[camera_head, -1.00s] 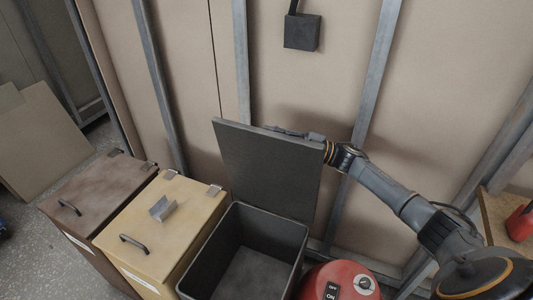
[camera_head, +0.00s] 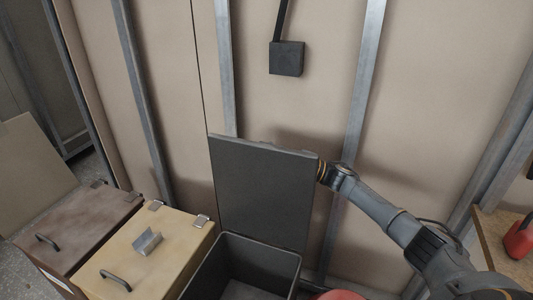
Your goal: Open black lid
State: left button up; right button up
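The black lid (camera_head: 262,192) stands raised, close to upright, at the back of the black bin (camera_head: 232,262). The bin's mouth is open and I see its dark inner walls; its front is cut off by the lower edge of the view. My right arm comes in from the right and its wrist meets the lid's upper right edge. My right gripper is hidden behind the lid, so I cannot see its fingers. My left gripper is not in view.
A yellow bin (camera_head: 172,246) with a closed lid and a brown bin (camera_head: 92,228) stand to the left. A red object (camera_head: 338,295) shows at the bottom edge. The wall with metal studs is close behind the lid. A wooden surface (camera_head: 503,240) is at the right.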

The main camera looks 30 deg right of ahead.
jog(key=shift+s, duration=0.1)
jog(key=v, duration=1.2)
